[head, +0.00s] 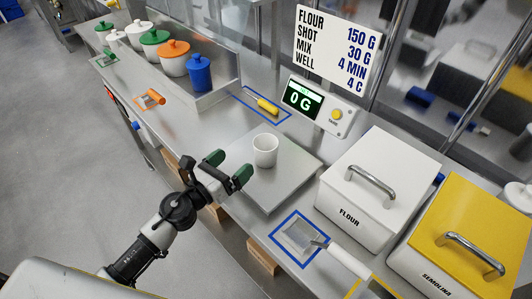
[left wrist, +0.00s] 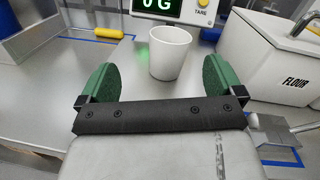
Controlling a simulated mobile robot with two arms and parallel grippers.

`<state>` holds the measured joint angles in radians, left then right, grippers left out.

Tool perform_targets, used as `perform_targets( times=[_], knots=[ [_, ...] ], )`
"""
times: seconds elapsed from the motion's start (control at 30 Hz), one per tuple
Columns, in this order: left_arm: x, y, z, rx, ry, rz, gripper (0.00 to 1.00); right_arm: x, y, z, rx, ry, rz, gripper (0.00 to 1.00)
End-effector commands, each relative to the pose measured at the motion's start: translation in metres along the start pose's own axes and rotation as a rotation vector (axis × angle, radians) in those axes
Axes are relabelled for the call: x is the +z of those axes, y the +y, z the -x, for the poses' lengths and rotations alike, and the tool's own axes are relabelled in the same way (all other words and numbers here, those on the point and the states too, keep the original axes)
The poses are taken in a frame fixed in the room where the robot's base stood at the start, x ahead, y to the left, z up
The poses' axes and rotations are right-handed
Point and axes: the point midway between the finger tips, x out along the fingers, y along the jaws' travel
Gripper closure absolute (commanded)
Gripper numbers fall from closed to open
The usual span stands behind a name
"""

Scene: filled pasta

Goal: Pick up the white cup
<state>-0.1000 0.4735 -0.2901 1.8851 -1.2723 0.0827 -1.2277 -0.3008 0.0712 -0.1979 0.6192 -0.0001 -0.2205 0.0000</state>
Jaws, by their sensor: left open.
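The white cup (head: 265,150) stands upright and empty-looking on the steel scale plate (head: 283,178) in the head view. My left gripper (head: 229,168) is open, with green finger pads, just left of the cup and apart from it. In the left wrist view the cup (left wrist: 169,53) stands ahead of the gap between the two green fingers (left wrist: 160,82), roughly centred. The fingers do not touch it. My right gripper is not in view.
The scale display (head: 303,99) reads 0 G behind the cup. A white flour bin (head: 362,203) and a yellow semolina bin (head: 458,262) stand at right. A scoop (head: 340,258) lies near a blue outline in front. Lidded jars (head: 172,63) stand in a tray at back left.

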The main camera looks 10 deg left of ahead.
Motion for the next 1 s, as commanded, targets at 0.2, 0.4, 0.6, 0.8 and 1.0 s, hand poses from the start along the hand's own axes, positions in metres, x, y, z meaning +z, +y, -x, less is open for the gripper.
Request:
perform_targets(
  times=[0.2,0.4,0.6,0.8,1.0],
  knots=[
    [-0.008,-0.006,-0.015,-0.105,0.061,-0.222,0.04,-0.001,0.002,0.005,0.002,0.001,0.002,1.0],
    [-0.01,-0.009,-0.047,-0.104,0.06,-0.217,0.04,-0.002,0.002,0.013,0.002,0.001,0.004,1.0],
    [-0.012,-0.011,-0.062,-0.104,0.061,-0.217,0.04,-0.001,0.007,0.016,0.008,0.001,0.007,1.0],
    [-0.011,-0.015,-0.09,-0.103,0.058,-0.212,0.04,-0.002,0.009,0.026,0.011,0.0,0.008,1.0],
    [-0.015,-0.017,-0.111,-0.104,0.06,-0.215,0.04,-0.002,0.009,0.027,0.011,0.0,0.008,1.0]
  ],
)
